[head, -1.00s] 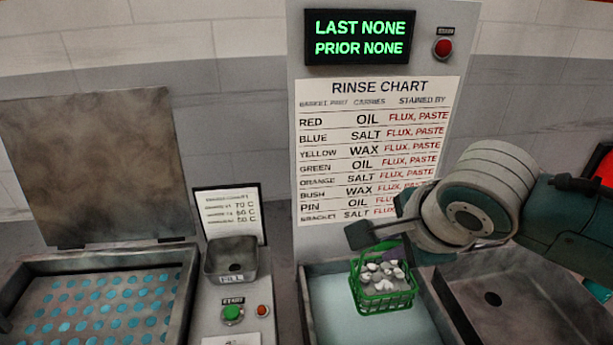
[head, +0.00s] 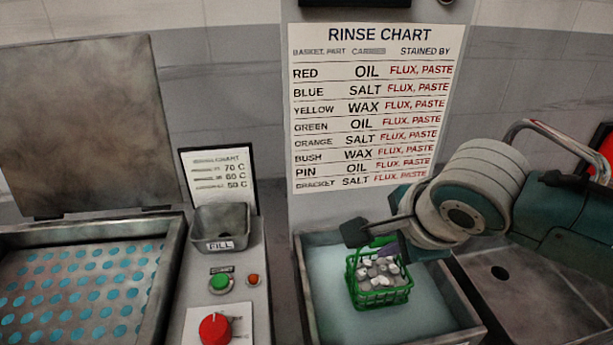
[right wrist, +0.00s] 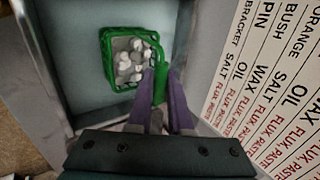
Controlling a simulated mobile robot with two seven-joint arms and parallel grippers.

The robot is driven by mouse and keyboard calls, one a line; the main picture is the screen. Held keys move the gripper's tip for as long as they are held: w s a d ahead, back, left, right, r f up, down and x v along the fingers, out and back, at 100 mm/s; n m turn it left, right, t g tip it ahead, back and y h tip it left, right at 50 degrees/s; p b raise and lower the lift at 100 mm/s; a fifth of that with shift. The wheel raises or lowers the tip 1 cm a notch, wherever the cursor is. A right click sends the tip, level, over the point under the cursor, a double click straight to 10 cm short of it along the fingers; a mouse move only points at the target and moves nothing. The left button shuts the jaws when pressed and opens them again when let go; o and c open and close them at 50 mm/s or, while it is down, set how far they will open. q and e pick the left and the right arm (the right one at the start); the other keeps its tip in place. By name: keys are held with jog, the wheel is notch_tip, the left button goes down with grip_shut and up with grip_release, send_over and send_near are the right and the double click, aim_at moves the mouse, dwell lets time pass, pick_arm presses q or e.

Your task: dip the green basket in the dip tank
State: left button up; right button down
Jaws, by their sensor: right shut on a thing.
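The green basket (head: 381,296), full of pale lumpy parts, hangs upright over the pale interior of the dip tank (head: 437,292). My right gripper (head: 384,247) is shut on the basket's handle. In the right wrist view, the purple fingers of the gripper (right wrist: 161,92) pinch the green handle, and the basket (right wrist: 106,82) lies beyond them within the tank walls. I cannot tell whether the basket's bottom touches the liquid. My left gripper is not in view.
An empty-looking basin (head: 535,300) with a drain hole and a curved tap (head: 550,128) lies right of the tank. A control panel with a fill cup (head: 221,226), green button (head: 221,283) and red knob (head: 214,328) stands left. The rinse chart (head: 372,110) is behind.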

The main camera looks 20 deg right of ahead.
aim_at(376, 262)
jog(key=shift+f+b, duration=3.1)
jog(key=shift+f, duration=1.4)
jog(key=shift+r, duration=0.1)
notch_tip(376, 262, up, 5)
jog(key=p, duration=0.5)
jog(key=shift+f, duration=0.2)
notch_tip(376, 262, up, 5)
jog(key=p, duration=0.5)
jog(key=shift+r+p, duration=0.1)
jog(key=shift+p, duration=0.3)
notch_tip(376, 262, up, 6)
jog(key=p, duration=0.6)
dwell(0.4)
